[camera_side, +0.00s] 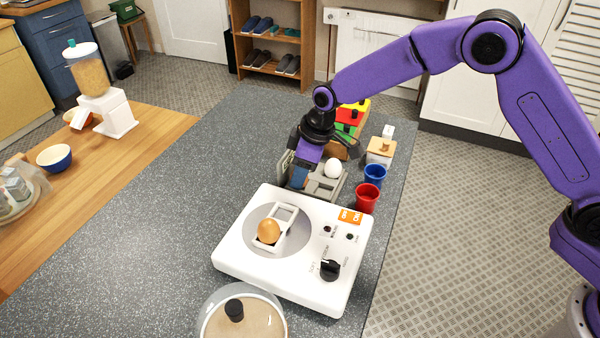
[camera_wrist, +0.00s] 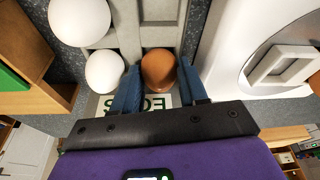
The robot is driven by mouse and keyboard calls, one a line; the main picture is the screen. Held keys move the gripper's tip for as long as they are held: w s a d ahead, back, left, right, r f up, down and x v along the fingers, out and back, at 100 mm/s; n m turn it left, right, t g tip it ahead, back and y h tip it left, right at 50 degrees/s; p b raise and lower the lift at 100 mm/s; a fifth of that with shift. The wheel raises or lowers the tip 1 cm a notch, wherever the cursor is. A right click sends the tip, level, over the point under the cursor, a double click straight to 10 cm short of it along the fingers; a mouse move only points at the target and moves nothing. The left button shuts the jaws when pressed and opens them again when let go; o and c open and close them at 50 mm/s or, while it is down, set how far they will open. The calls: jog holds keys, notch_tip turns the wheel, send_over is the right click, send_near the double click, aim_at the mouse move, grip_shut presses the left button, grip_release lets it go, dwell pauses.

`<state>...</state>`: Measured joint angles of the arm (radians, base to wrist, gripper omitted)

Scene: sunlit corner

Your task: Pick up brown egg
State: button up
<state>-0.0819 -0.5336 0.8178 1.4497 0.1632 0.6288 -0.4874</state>
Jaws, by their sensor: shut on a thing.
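My gripper (camera_wrist: 160,90) is shut on a brown egg (camera_wrist: 158,70), with one blue finger on each side of it. The egg is at the grey egg tray (camera_wrist: 160,37); I cannot tell whether it still touches the tray. In the side view my gripper (camera_side: 300,176) points down at the left part of the tray (camera_side: 326,190) and largely hides the held egg. A white egg (camera_side: 333,168) sits in the tray to the right. A second brown egg (camera_side: 269,231) rests on a white device (camera_side: 235,255) in front of the tray.
A blue cup (camera_side: 375,174) and a red cup (camera_side: 367,198) stand right of the tray. A wooden box (camera_side: 380,150) and coloured blocks (camera_side: 349,119) stand behind. A glass lid (camera_side: 243,315) is at the front. The grey counter to the left (camera_side: 180,210) is clear.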

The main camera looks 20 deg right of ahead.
jog(key=shift+r, duration=0.55)
jog(key=shift+a+v, duration=0.25)
jog(key=shift+v, duration=0.9)
jog(key=s+d+r, duration=0.7)
jog(key=s+r, duration=0.3)
jog(key=s, duration=0.2)
jog(key=w+a+f, duration=0.1)
jog(key=a, duration=0.6)
jog(key=w+a+f, duration=0.1)
jog(key=a+f, duration=0.1)
jog(key=a, duration=0.5)
jog(key=shift+f, duration=0.25)
jog(key=shift+f, duration=0.1)
jog(key=shift+f, duration=0.45)
